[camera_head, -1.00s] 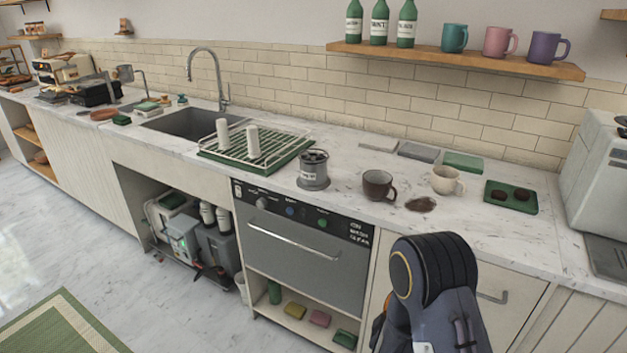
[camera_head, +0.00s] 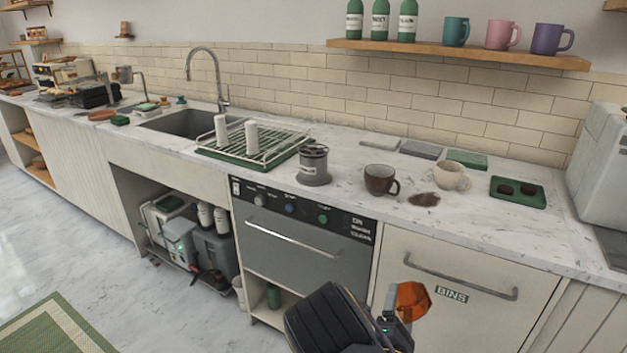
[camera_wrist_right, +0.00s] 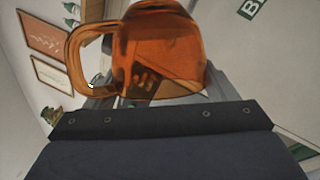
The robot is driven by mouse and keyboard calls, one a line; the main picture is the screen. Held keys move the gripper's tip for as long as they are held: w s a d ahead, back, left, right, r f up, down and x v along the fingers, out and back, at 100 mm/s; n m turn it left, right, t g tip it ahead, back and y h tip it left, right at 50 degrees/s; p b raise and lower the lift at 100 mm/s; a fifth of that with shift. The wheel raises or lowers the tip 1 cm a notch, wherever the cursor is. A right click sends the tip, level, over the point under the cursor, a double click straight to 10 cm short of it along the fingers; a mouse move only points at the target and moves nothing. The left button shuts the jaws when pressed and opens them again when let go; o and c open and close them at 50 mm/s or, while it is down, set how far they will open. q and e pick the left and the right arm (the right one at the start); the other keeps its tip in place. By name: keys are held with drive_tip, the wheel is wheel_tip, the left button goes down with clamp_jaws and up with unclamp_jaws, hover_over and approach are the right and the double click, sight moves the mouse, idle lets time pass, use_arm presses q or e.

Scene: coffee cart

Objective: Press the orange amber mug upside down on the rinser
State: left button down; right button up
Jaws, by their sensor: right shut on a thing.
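The orange amber mug (camera_head: 411,300) is see-through and shows low in the head view, in front of the cupboard doors and below the counter top. My right gripper (camera_head: 396,316) is shut on it. In the wrist view the mug (camera_wrist_right: 160,50) fills the upper middle, its handle to the left, with the gripper's fingers (camera_wrist_right: 150,95) partly hidden behind the gripper body. I cannot tell which way up the mug is. I cannot surely pick out the rinser on the counter. My left gripper is not in view.
The counter front edge lies between mug and sink.

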drive_tip(key=n+t+y+b, duration=0.1)
drive_tip(key=n, duration=0.2)
drive_tip(key=n+t+y+b, duration=0.1)
drive_tip(key=n+b, duration=0.1)
drive_tip(key=n, duration=0.2)
drive_tip(key=shift+r+n, duration=0.1)
drive_tip(key=shift+n, duration=0.2)
drive_tip(key=n+y+b, duration=0.2)
drive_tip(key=n, duration=0.2)
drive_tip(key=n+t+y+b, duration=0.1)
drive_tip(key=n+y, duration=0.2)
drive_tip(key=n, duration=0.1)
drive_tip(key=shift+n+t+b, duration=0.3)
drive_tip(key=shift+b, duration=0.05)
